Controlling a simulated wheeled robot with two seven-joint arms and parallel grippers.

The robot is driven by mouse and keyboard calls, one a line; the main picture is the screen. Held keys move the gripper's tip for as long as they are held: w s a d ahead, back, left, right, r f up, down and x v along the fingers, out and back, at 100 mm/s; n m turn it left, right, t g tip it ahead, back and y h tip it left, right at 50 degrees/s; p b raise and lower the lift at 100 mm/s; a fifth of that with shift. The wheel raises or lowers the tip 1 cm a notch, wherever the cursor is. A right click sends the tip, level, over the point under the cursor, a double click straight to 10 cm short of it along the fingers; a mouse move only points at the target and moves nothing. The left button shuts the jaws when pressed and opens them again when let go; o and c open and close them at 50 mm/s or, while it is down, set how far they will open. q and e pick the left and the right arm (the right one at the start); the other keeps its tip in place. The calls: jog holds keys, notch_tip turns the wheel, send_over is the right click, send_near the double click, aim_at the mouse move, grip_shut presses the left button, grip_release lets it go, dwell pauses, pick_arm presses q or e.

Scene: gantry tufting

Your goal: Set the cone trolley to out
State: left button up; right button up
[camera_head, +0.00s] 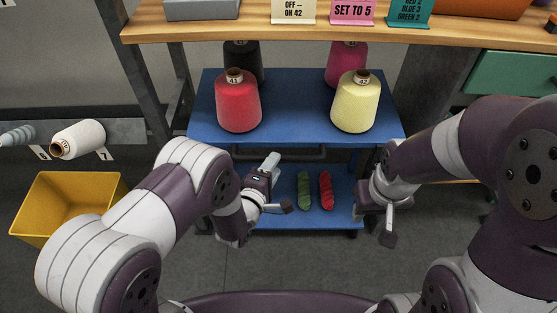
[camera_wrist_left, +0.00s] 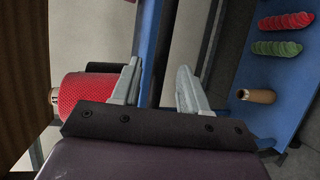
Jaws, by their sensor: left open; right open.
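The cone trolley (camera_head: 295,117) is a blue two-shelf cart under the workbench. A dark handle bar (camera_head: 315,154) runs along the front below its top shelf. My left gripper (camera_head: 272,161) is at the left part of this front edge, close to the bar. In the left wrist view its open fingers (camera_wrist_left: 158,88) are apart with nothing held; the blue shelf edge (camera_wrist_left: 150,45) shows between them. I cannot tell whether it touches the trolley. My right gripper (camera_head: 370,208) is open and empty at the trolley's lower right.
A red cone (camera_head: 238,106), a yellow cone (camera_head: 356,106), a black cone (camera_head: 246,60) and a magenta cone (camera_head: 345,60) stand on the top shelf. Green (camera_head: 304,190) and red (camera_head: 326,189) skeins lie below. A yellow bin (camera_head: 60,206) is left. The bench (camera_head: 300,32) overhangs the back.

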pick_arm(q)
jog(key=x, duration=0.4)
jog(key=shift+w+d+b, duration=0.1)
jog(key=shift+w+b, duration=0.1)
jog(key=shift+b, duration=0.1)
grip_shut()
jog(key=shift+s+f, duration=0.1)
jog(key=shift+f, duration=0.05)
